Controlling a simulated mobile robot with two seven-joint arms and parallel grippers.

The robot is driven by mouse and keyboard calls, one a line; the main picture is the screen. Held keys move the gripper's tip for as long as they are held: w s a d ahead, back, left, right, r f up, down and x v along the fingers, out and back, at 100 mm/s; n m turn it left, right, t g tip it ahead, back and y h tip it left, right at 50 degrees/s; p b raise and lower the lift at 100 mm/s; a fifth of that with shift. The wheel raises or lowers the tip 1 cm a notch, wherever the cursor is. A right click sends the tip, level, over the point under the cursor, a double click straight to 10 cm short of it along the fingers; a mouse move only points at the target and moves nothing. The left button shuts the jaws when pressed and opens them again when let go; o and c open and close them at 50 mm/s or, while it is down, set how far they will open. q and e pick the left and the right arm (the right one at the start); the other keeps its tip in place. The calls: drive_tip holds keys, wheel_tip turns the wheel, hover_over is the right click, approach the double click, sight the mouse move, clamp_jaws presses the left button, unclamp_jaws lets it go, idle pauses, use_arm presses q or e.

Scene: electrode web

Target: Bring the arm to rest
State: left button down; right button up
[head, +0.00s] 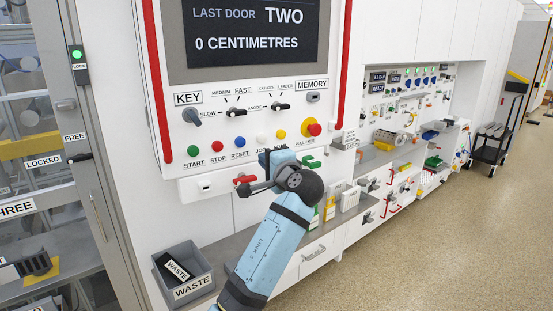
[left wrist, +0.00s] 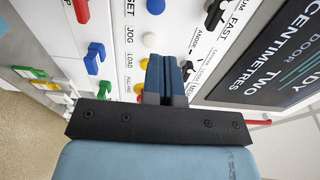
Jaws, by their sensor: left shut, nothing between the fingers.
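My left arm (head: 262,245) comes up from the bottom of the head view, bent at a dark joint. My left gripper (head: 270,158) is in front of the control panel (head: 220,115), below its row of coloured buttons. In the left wrist view the two blue fingers (left wrist: 166,76) lie together, shut and empty, pointing at the panel. I cannot tell whether they touch it. The arm hides part of the panel's lower edge. My right gripper is not in view.
Red handle (head: 243,180) and green handle (head: 310,161) stick out below the panel; a blue handle (left wrist: 92,62) shows in the wrist view. A grey waste bin (head: 193,291) stands at lower left. Shelves with parts (head: 400,150) line the wall. The floor at right (head: 460,240) is clear.

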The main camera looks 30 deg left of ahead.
use_arm(q)
drive_tip(key=s+d+f+m+t+h+p, duration=0.1)
drive_tip(key=s+d+f+h, duration=0.25)
drive_tip(key=f, duration=0.55)
drive_tip(key=s+d+f+m+t+h+p, duration=0.15)
drive_tip(key=f+h, duration=0.25)
drive_tip(key=f, duration=0.6)
drive_tip(key=s+d+f+m+t+h, duration=0.1)
drive_tip(key=s+d+f+h, duration=0.25)
drive_tip(key=f, duration=0.55)
drive_tip(key=s+d+f+n+h, duration=0.2)
drive_tip(key=s+d+f, duration=0.1)
drive_tip(key=s, duration=0.5)
drive_tip(key=s+d+f+n+g+h+p, duration=0.1)
drive_tip(key=s+d+f+n+h, duration=0.1)
drive_tip(key=s+f, duration=0.4)
drive_tip(key=s+d+f+n+h+p, duration=0.1)
drive_tip(key=s+d+f+n+h, duration=0.1)
drive_tip(key=s, duration=1)
wheel_tip(320, 180, down, 2)
drive_tip(key=shift+d+f+n+g+h, duration=0.15)
drive_tip(key=shift+d+n+g+h, duration=0.2)
drive_tip(key=shift+d+h, duration=0.5)
